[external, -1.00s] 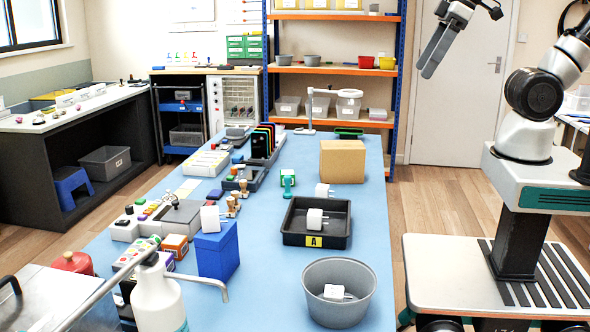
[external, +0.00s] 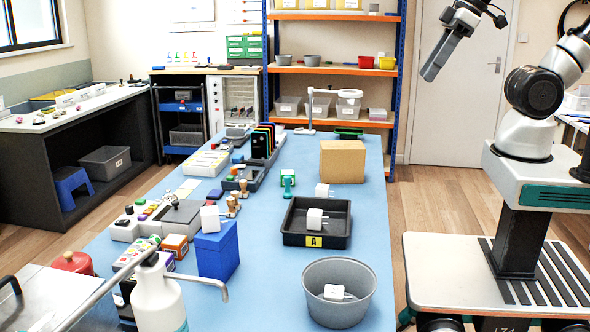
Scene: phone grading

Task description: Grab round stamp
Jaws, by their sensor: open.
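Two wooden-handled stamps stand upright close together on the blue table, left of its middle: one stamp (external: 231,207) nearer the camera and another stamp (external: 243,188) just behind it. A teal-handled stamp (external: 288,187) stands a little to their right, in front of a green-edged block. I cannot tell from this view which has a round base. My gripper (external: 430,76) is open, raised high at the upper right in front of the door, far from the stamps and holding nothing visible. Its fingers are seen edge-on.
A black tray (external: 287,237) marked A holds a white charger. A grey bowl (external: 311,273) holds another. A cardboard box (external: 342,161) stands farther back. A blue box (external: 217,255) with a white charger on top stands in front of the wooden stamps. The table's right edge strip is clear.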

